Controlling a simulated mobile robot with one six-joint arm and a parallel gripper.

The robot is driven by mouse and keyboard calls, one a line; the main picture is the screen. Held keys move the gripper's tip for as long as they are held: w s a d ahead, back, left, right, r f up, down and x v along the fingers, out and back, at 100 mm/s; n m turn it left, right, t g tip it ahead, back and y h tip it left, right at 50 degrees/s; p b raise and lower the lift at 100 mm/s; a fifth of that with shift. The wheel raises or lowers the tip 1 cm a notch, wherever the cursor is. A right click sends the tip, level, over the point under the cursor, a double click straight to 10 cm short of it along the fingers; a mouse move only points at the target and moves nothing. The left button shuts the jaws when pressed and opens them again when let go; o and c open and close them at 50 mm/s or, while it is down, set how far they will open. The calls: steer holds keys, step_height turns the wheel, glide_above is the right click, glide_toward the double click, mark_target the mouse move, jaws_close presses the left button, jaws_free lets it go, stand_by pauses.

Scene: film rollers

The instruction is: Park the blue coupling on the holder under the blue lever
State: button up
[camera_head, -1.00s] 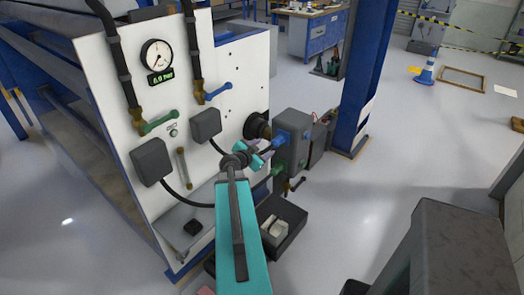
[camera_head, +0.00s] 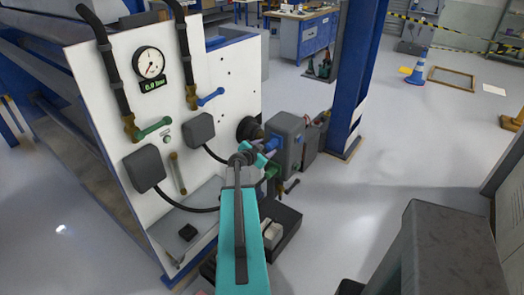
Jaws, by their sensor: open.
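The blue coupling (camera_head: 271,142) is at the side of a grey box (camera_head: 288,140) to the right of the white panel, with a dark hose running left from it. My gripper (camera_head: 264,149) is open right at the coupling; its jaws overlap it in the picture, and I cannot tell whether they touch it. The blue lever (camera_head: 210,97) is on the white panel (camera_head: 225,90). Below it is a dark grey block, apparently the holder (camera_head: 200,130). My arm covers part of the area under the gripper.
A green lever (camera_head: 153,128) and a second dark block (camera_head: 144,169) are on the panel's left. A green coupling (camera_head: 271,172) is low on the grey box. A black tray (camera_head: 287,225) lies below. A blue post (camera_head: 361,80) stands behind right.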

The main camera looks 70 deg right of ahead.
mark_target(267, 147)
steer(key=shift+p+x, duration=0.3)
steer(key=shift+x, duration=1.95)
steer(key=c, duration=1.2)
steer(key=shift+r, duration=0.1)
steer(key=shift+c, duration=0.2)
steer(key=shift+w+a, duration=0.1)
steer(key=shift+a, duration=0.05)
steer(key=shift+a, duration=0.25)
steer(key=shift+w+a+p, duration=0.25)
steer(key=shift+a+p, duration=0.15)
steer(key=shift+a, duration=0.6)
steer(key=shift+w+a+p, duration=0.25)
steer(key=shift+a+p, duration=0.15)
steer(key=shift+a, duration=0.6)
